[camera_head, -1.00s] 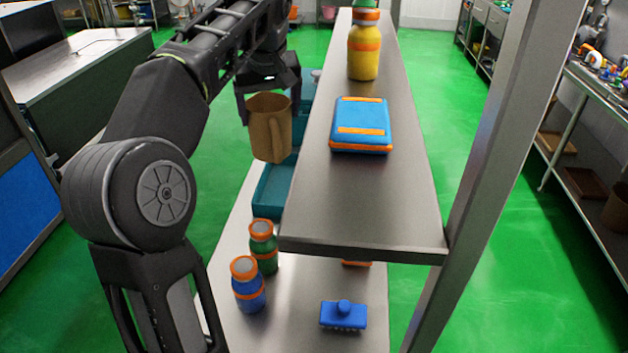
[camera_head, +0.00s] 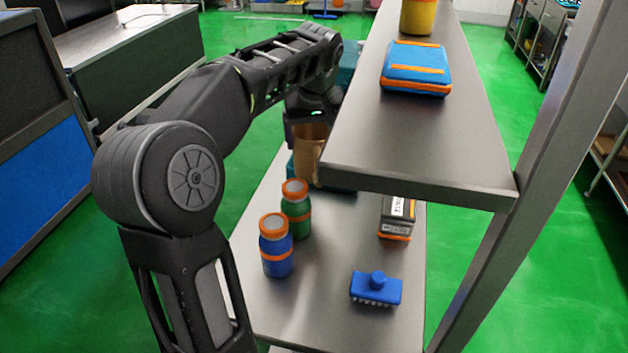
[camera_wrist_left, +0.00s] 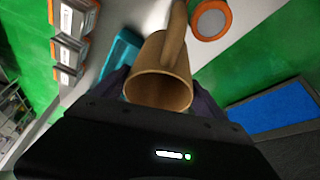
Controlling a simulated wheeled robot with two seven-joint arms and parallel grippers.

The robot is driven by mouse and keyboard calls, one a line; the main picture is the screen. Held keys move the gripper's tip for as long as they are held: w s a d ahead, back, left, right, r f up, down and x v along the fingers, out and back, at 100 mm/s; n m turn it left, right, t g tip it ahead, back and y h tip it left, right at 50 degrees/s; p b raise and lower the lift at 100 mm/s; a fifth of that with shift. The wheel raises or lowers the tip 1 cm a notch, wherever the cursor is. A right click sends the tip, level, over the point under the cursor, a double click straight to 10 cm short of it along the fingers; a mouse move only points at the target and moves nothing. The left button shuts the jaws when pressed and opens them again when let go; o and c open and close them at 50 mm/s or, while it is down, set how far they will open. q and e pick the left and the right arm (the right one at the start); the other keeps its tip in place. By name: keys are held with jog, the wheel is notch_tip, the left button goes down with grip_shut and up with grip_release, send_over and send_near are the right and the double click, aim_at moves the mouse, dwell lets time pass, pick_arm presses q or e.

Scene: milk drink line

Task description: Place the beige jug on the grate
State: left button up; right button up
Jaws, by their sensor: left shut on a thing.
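The beige jug (camera_head: 308,155) hangs in my left gripper (camera_head: 308,120), beside the left edge of the upper shelf, over the lower shelf. In the left wrist view the jug (camera_wrist_left: 158,88) shows its open round mouth towards the camera, with its handle on the far side. The dark fingers are on both sides of it, shut on it. The upper shelf hides part of the jug in the head view. I cannot make out the grate in either view. My right gripper is out of view.
On the lower shelf (camera_head: 325,310) stand a green bottle (camera_head: 296,212), a blue bottle (camera_head: 276,250), a blue brush (camera_head: 376,288) and a dark box (camera_head: 396,217). A teal container (camera_wrist_left: 120,50) is near the jug. The upper shelf (camera_head: 420,150) holds a blue case (camera_head: 416,66) and a yellow bottle (camera_head: 417,17).

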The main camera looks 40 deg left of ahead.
aim_at(315, 148)
pick_arm(q)
notch_tip(315, 148, down, 6)
jog(key=shift+w+f, duration=0.1)
jog(key=shift+f, duration=0.15)
jog(key=shift+f, duration=2.05)
jog(key=shift+f, duration=0.1)
jog(key=o, duration=1.9)
jog(key=v, duration=1.2)
jog(key=shift+a+b, duration=0.1)
jog(key=shift+b, duration=0.3)
